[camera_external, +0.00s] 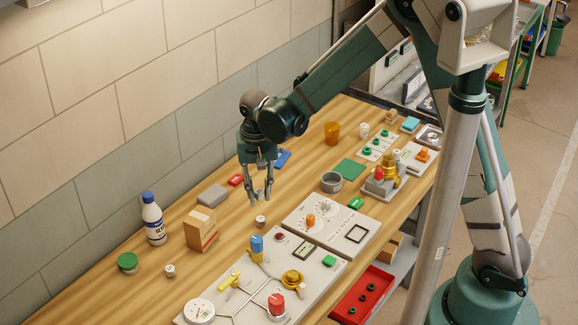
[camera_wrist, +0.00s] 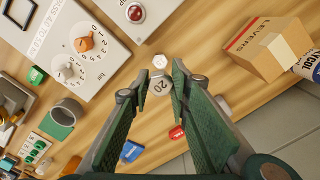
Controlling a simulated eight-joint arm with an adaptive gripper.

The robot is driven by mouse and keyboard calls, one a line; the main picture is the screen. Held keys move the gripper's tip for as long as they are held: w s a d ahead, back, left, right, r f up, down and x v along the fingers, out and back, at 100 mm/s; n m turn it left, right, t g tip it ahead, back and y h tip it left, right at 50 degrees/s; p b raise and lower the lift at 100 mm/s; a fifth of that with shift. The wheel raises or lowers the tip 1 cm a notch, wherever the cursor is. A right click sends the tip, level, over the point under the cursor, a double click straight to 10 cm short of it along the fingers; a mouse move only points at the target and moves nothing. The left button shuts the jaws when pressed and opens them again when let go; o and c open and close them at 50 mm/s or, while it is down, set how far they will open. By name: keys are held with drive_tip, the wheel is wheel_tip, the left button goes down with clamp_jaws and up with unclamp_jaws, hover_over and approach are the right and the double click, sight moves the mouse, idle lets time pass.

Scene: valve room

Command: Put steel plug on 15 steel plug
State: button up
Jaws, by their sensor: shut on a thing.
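My gripper (camera_external: 262,196) hangs fingers down over the middle of the bench. In the wrist view its fingertips (camera_wrist: 160,82) are closed on a grey steel plug (camera_wrist: 160,86) marked 20, partly covered by the fingers. In the external view the held plug is too small to make out. A small pale six-sided piece (camera_wrist: 159,61) shows just beyond the fingertips. A small plug with a pale top (camera_external: 260,221) stands on the wood below my gripper. Another small plug (camera_external: 169,270) stands to the left, near the green-lidded jar. I cannot read a 15 on any plug.
A cardboard box (camera_external: 200,230) and white bottle (camera_external: 154,220) stand left. A valve panel (camera_external: 265,280) and a dial panel (camera_external: 330,220) lie in front and right. A grey block (camera_external: 212,195), red piece (camera_external: 236,180) and grey tape roll (camera_external: 331,182) lie nearby.

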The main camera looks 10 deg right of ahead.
sight(260, 200)
drive_tip(key=shift+f, duration=1.6)
drive_tip(key=shift+f, duration=2.1)
drive_tip(key=shift+f, duration=0.2)
drive_tip(key=o, duration=0.9)
drive_tip(key=shift+o, duration=0.2)
drive_tip(key=shift+r+p, duration=0.25)
drive_tip(key=shift+p, duration=0.05)
drive_tip(key=shift+r+b, duration=0.35)
drive_tip(key=shift+r, duration=5.6)
